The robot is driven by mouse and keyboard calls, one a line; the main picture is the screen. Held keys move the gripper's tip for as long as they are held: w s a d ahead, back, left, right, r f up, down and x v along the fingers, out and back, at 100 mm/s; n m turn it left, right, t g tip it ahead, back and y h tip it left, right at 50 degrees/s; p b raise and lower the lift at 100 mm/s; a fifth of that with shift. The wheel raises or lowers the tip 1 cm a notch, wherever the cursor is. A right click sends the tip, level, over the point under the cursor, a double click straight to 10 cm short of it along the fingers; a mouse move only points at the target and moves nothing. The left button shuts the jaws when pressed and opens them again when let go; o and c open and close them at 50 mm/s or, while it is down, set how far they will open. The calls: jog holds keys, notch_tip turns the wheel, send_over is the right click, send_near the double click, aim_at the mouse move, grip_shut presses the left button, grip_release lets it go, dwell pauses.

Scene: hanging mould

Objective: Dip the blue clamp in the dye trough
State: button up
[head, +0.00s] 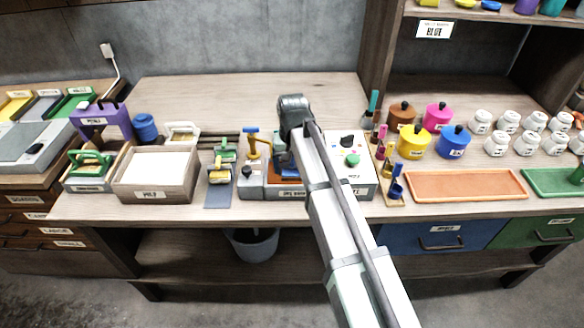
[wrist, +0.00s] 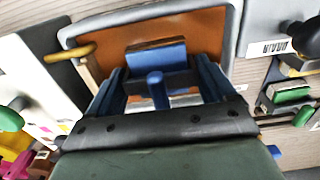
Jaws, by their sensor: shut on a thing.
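My gripper (wrist: 160,82) shows in the wrist view, its two dark blue fingers closed on the handle of a blue clamp (wrist: 157,55). The clamp has a wide flat blue block and a short upright handle. It is over a shallow grey-rimmed trough (wrist: 195,22) with an orange-brown inside. I cannot tell whether the block touches the orange surface. In the head view the same trough sits in a grey station (head: 263,191) at the middle of the bench, and my arm hides the gripper and most of the clamp.
A white control box (head: 362,178) with a green button stands right of the station. Green-handled clamps (head: 219,172) lie on its left, beside a wooden pulp vat (head: 155,192). An orange tray (head: 465,185) and coloured pots are further right. The bench behind is clear.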

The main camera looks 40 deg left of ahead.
jog(key=shift+r, duration=2.2)
